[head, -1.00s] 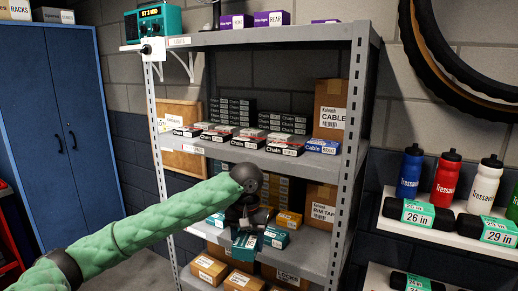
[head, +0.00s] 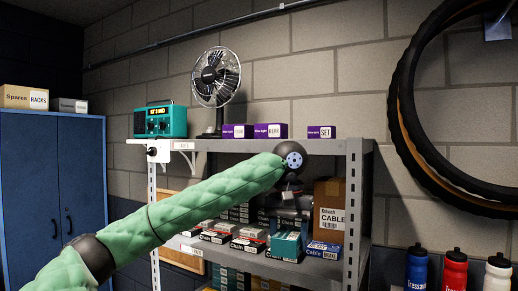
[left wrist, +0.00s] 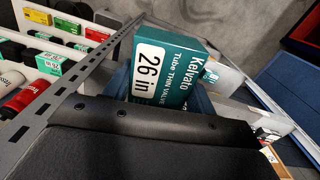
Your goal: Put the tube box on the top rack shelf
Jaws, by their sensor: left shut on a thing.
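The tube box (head: 286,244) is a teal carton, hanging below my left gripper (head: 287,218) in the head view. In the left wrist view the tube box (left wrist: 172,75) shows a white "26 in" label, and my left gripper (left wrist: 198,103) is shut on it. The gripper and box are in front of the rack's middle shelf, below the level of the top rack shelf (head: 325,146). My left wrist overlaps the top shelf's front edge in the picture. My right gripper is not in view.
The top shelf holds a teal radio (head: 160,121), a black fan (head: 216,80) and purple light boxes (head: 270,131). A gap shows between the purple boxes. A rack post (head: 353,210) is to the right.

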